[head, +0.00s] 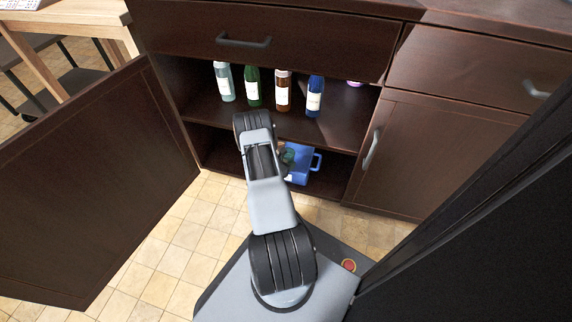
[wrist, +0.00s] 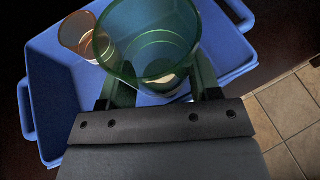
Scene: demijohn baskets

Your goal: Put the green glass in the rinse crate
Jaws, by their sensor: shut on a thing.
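The green glass (wrist: 147,40) is between the fingers of my gripper (wrist: 156,80) in the wrist view, and the gripper is shut on it. The glass is over the blue rinse crate (wrist: 52,95). I cannot tell whether its base touches the crate's floor. In the head view the crate (head: 301,173) is on the cabinet's lower shelf. A small part of the green glass (head: 288,156) shows there beside my arm, which hides the gripper.
An amber glass (wrist: 76,36) is in the crate, left of the green glass. Several bottles (head: 283,90) stand on the shelf above. An open cabinet door (head: 95,180) is at the left, and a closed door (head: 425,150) is at the right.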

